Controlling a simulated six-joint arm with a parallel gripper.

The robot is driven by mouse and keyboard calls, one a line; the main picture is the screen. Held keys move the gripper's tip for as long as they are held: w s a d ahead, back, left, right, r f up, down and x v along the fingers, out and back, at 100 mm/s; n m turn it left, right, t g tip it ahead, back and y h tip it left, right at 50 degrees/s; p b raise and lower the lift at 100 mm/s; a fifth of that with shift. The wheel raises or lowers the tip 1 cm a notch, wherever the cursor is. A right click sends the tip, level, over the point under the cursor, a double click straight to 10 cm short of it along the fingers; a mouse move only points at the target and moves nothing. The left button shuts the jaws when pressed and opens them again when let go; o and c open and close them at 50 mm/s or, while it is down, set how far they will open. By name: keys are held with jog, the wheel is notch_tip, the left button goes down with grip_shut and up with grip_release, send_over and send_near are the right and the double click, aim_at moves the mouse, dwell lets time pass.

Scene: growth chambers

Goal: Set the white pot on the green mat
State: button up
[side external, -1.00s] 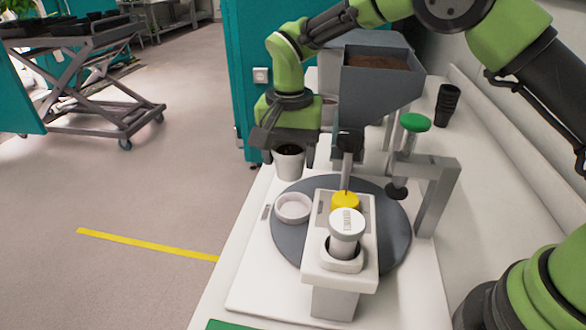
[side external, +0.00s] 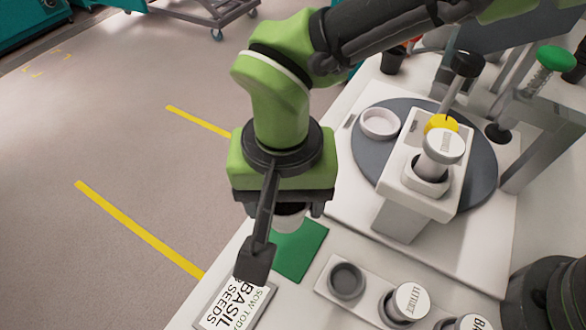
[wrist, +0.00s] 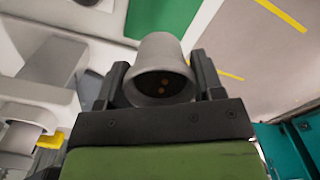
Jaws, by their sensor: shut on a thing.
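The white pot (side external: 291,221) is between the jaws of my gripper (side external: 284,205), mostly hidden by it in the side view. In the wrist view the pot (wrist: 160,52) is clear between the two dark fingers, with a dark inside and small orange-brown specks. The green mat (side external: 303,252) lies flat on the white bench near its left edge. My gripper holds the pot above the mat's upper left part; the height of the gap is hard to tell. The mat (wrist: 160,17) also shows at the top of the wrist view, beyond the pot.
A framed basil seeds sign (side external: 236,305) lies in front of the mat. A white holder (side external: 333,292) with labelled seed jars is to its right. The grey turntable (side external: 470,185), with a white dish (side external: 380,123) and a dispenser stand (side external: 407,190), stands farther back right.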

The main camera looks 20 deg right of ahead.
jog(key=shift+f, duration=2.7)
jog(key=shift+f, duration=0.95)
jog(key=o, duration=1)
jog(key=shift+r, duration=0.1)
jog(key=shift+r, duration=4.2)
